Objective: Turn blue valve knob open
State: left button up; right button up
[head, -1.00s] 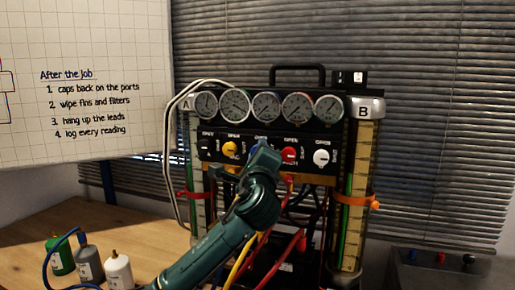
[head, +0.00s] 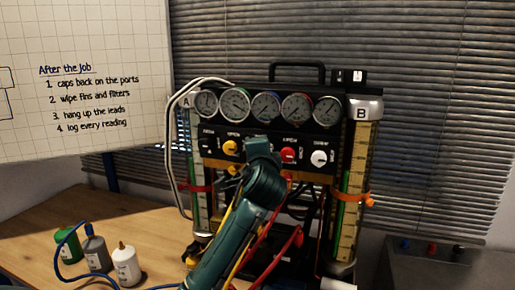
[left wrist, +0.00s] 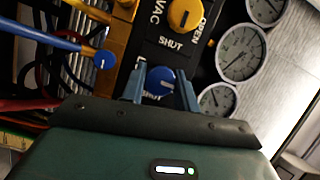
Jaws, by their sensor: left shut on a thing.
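The blue valve knob (left wrist: 160,80) sits on the black valve panel, between the two fingers of my left gripper (left wrist: 162,88) in the left wrist view. The fingers are shut on it from both sides. In the head view my left gripper (head: 258,150) covers the blue knob's place on the panel (head: 206,141), and the knob is hidden there. The yellow knob (head: 230,148) is left of the gripper, the red knob (head: 288,154) and the white knob (head: 319,158) right of it. My right gripper is in neither view.
Several round gauges (head: 265,106) line the rig's top. Hoses, including a blue one (left wrist: 45,38), hang below the panel. Glass columns (head: 351,200) flank the rig. Green (head: 67,245), grey (head: 97,255) and white (head: 126,266) bottles stand on the wooden table (head: 50,215).

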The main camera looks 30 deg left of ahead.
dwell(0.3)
pick_arm(q)
jog(key=o, duration=1)
jog(key=shift+c, duration=0.2)
jog(key=b+v, duration=0.2)
jog(key=v, duration=1.1)
jog(key=shift+s, duration=0.1)
